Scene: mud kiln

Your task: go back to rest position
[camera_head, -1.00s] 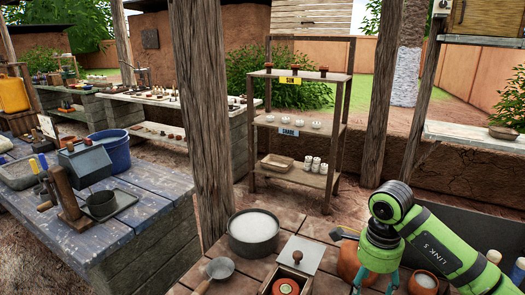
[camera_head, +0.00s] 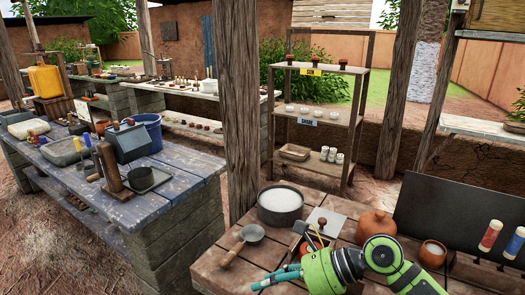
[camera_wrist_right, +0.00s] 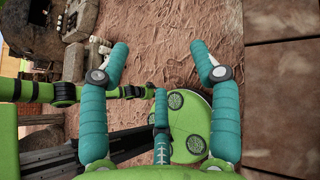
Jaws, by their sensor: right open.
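My right gripper (camera_head: 268,279) is at the bottom of the head view, low at the front edge of the wooden work table (camera_head: 218,268), with its teal fingers pointing left. In the right wrist view my right gripper (camera_wrist_right: 161,52) is open, its fingers spread with nothing between them, over bare brown ground. Part of my green base shows below the fingers there.
On the work table stand a pot of white stuff (camera_head: 280,203), a ladle (camera_head: 243,241), an orange lidded jar (camera_head: 376,226) and a small cup (camera_head: 432,253). A wooden post (camera_head: 236,110) rises behind. A blue bench (camera_head: 120,200) is at left, a shelf (camera_head: 317,120) behind.

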